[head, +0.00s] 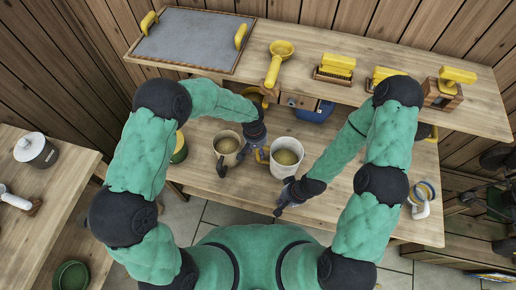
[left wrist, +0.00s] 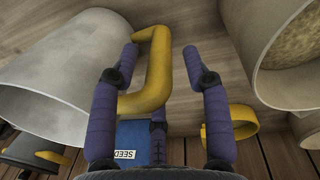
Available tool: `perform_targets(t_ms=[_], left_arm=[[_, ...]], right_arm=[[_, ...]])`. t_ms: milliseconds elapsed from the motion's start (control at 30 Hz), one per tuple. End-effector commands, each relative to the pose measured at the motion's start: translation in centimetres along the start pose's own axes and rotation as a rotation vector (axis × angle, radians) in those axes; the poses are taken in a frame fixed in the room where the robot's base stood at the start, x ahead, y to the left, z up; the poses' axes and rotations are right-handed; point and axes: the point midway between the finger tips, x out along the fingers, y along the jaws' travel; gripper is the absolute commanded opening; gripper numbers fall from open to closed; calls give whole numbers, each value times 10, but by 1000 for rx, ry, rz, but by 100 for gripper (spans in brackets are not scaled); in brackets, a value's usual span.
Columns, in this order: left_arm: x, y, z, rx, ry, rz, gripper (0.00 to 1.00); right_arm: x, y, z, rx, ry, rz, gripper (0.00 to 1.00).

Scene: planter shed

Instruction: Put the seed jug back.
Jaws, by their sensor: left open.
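A white jug (head: 298,147) with a yellow handle and tan contents stands on the lower bench. In the left wrist view the white jug (left wrist: 55,75) fills the left side, its yellow handle (left wrist: 157,70) lying between my fingers. My left gripper (left wrist: 161,58) is open, with one finger on each side of the handle; contact cannot be told. In the head view my left gripper (head: 260,150) is between this jug and a beige pot (head: 229,143). My right gripper (head: 282,200) hangs near the bench's front edge, below the white jug; its finger gap is unclear.
A blue container (head: 317,113) sits under the upper shelf; a blue face reads SEED in the left wrist view (left wrist: 128,140). A grey tray (head: 195,40), yellow scoop (head: 280,50) and brushes (head: 336,66) lie on the shelf. A mug (head: 421,195) stands right.

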Motion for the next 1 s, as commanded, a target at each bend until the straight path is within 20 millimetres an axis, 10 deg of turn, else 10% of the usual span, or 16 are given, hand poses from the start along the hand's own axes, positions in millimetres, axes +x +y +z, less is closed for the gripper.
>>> perform_targets(t_ms=[700,1000], left_arm=[[-111,0,0,0,2,1,47],[-121,0,1,-1,-3,2,47]], right_arm=[[-34,-12,1,0,0,0,0],[-36,-13,1,0,0,0,0]])
